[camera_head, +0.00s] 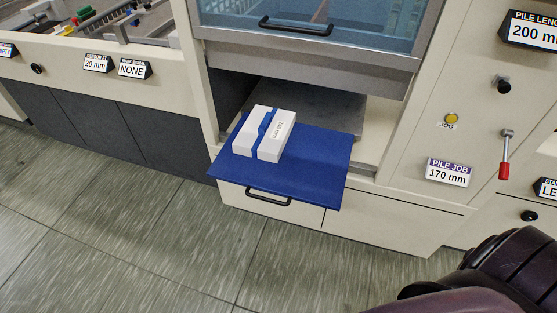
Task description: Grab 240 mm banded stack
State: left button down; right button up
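A white stack of paper (245,138) with a blue band around its middle lies on a blue mat or tray (320,165). The tray sticks out from an opening in the cream machine. No gripper shows in the head view. A dark, rounded shape at the lower right looks like part of my own arm, and its gripper is out of frame.
A glass-fronted door (310,50) with a black handle is above the opening. A drawer handle (268,195) sits below the tray. A "PILE JOB 170 mm" sign (449,172) and a red-handled lever (505,160) are at right. The floor in front is clear.

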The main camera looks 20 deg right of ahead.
aim_at(263, 136)
jog(key=z, duration=0.75)
jog(key=j, duration=0.15)
